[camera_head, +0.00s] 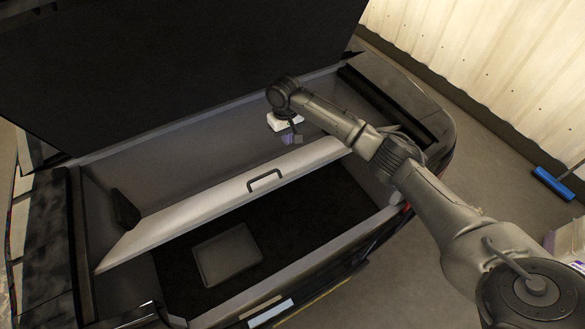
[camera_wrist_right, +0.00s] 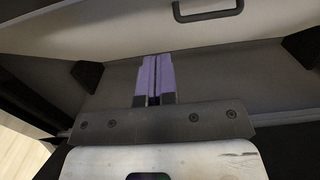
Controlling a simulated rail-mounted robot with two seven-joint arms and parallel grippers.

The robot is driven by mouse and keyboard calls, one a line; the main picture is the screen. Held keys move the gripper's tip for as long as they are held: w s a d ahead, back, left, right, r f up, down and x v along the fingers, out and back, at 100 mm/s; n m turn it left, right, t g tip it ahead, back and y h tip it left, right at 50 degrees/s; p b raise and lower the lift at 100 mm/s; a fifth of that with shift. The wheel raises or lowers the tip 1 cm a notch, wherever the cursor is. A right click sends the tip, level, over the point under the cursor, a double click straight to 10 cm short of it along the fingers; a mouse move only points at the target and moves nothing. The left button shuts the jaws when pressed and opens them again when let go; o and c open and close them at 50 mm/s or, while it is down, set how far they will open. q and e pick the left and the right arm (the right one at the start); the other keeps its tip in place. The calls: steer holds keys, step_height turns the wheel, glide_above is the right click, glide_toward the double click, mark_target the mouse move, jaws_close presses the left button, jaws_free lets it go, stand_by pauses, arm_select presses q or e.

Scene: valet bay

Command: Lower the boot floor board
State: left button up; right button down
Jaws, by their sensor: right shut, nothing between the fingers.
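The boot floor board (camera_head: 215,197) is a pale grey panel tilted up inside the car boot, its near edge raised above the dark well (camera_head: 300,215). A dark handle (camera_head: 264,180) stands on its face; it also shows at the top of the right wrist view (camera_wrist_right: 208,12), on the board (camera_wrist_right: 130,25). My right gripper (camera_head: 289,139) is behind the board's upper right part in the head view. In the right wrist view its purple fingers (camera_wrist_right: 153,78) are together and empty, pointing toward the board's underside or edge; contact cannot be told. My left gripper is not in view.
A flat grey case (camera_head: 227,255) lies in the well. A dark wedge-shaped block (camera_head: 125,210) is on the left boot wall, and two show in the wrist view. The raised dark panel (camera_head: 170,60) stands behind. A blue brush head (camera_head: 552,184) is at far right.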

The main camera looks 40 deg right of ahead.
glide_above(293, 176)
steer(key=w, duration=0.3)
steer(key=f, duration=0.7)
steer(key=f+b, duration=0.1)
steer(key=f, duration=0.2)
steer(key=shift+d+f, duration=0.2)
steer(key=shift+d, duration=0.2)
steer(key=shift+s+a+f, duration=0.25)
steer(key=shift+s+f, duration=0.35)
steer(key=shift+s, duration=0.2)
steer(key=shift+s+a+f+p, duration=0.15)
steer(key=shift+s+f+p, duration=0.2)
steer(key=shift+s+f, duration=0.25)
